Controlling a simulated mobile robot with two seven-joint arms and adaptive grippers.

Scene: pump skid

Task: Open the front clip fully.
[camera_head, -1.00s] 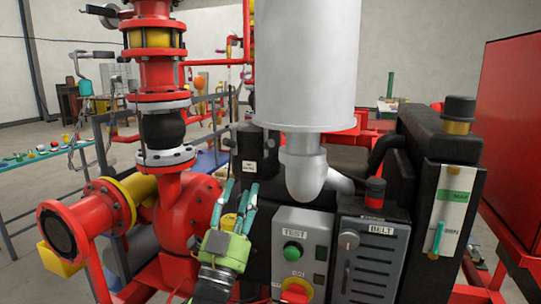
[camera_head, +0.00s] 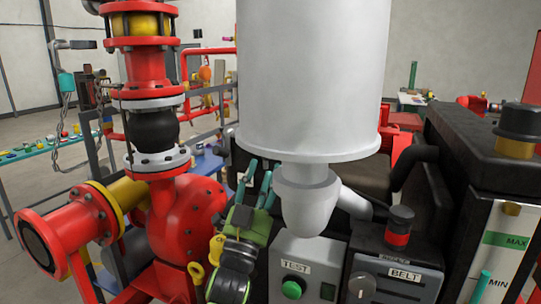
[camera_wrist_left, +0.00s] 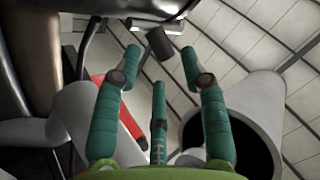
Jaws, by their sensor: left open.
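My left gripper (camera_head: 259,190) shows in the head view with its teal fingers pointing up, just left of the white elbow under the big pale canister. In the left wrist view its fingers (camera_wrist_left: 161,65) are spread apart, with a third finger low in the middle. A small dark block on a thin rod (camera_wrist_left: 158,42) lies between and beyond the fingertips; nothing is held. I cannot tell whether this block is the front clip, and no clip can be made out surely in the head view.
The pale canister (camera_head: 310,80) hangs low over the gripper. A red pump casing (camera_head: 195,205) stands to the left. A TEST button box (camera_head: 310,265) and a BELT panel (camera_head: 405,275) are at the lower right. A wide dark-mouthed pipe (camera_wrist_left: 245,140) is close on the right in the wrist view.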

